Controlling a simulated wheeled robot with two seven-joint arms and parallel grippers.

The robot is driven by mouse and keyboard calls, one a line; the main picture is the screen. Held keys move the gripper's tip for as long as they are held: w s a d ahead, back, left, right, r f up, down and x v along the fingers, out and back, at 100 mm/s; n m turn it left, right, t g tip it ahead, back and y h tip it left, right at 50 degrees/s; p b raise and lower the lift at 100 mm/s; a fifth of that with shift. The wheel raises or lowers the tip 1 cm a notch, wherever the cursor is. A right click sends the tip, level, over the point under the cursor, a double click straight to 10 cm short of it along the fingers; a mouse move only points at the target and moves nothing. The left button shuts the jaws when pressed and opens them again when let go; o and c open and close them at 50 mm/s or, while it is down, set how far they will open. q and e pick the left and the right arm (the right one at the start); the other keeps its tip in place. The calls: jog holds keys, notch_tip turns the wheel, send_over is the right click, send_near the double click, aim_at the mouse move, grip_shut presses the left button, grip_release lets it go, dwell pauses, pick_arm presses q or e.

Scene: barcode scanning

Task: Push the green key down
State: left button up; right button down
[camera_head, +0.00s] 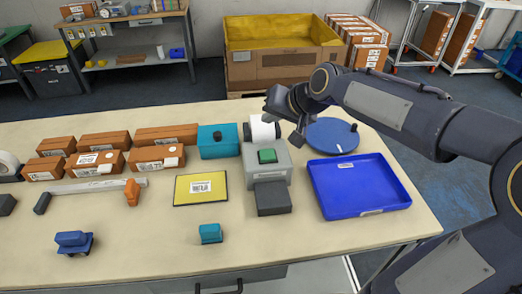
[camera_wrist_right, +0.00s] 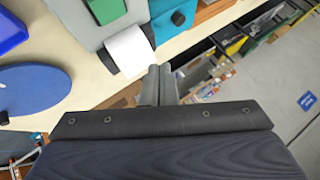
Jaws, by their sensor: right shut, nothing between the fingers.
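The green key (camera_head: 267,155) sits on top of a grey printer-like device (camera_head: 274,172) near the middle of the table. A green part of it shows at the top edge of the right wrist view (camera_wrist_right: 104,10). My right gripper (camera_head: 298,141) is behind and to the right of the key, beside the white paper roll (camera_head: 262,132) and apart from the key. Its fingers are shut and empty in the right wrist view (camera_wrist_right: 160,84), close to the roll (camera_wrist_right: 130,50). My left gripper is not in view.
A blue tray (camera_head: 388,201) and a round blue plate (camera_head: 331,135) lie right of the device. A teal box (camera_head: 218,142) stands to its left, with several brown boxes beyond.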

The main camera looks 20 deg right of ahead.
jog(key=shift+f, duration=0.1)
jog(key=b, duration=0.7)
send_near(265, 152)
jog(key=w+f, duration=0.1)
jog(key=w+a, duration=0.1)
jog(key=w, duration=0.1)
jog(key=w+f, duration=0.1)
jog(key=shift+w+a+f, duration=0.35)
jog(key=shift+a+f, duration=0.05)
dwell(1.2)
jog(key=shift+f+b, duration=0.4)
jog(key=shift+b, duration=0.15)
jog(key=shift+f+b, duration=0.6)
jog(key=shift+f, duration=0.1)
dwell(0.5)
jog(key=shift+r, duration=0.1)
jog(key=shift+r+p, duration=0.95)
jog(key=shift+r, duration=0.05)
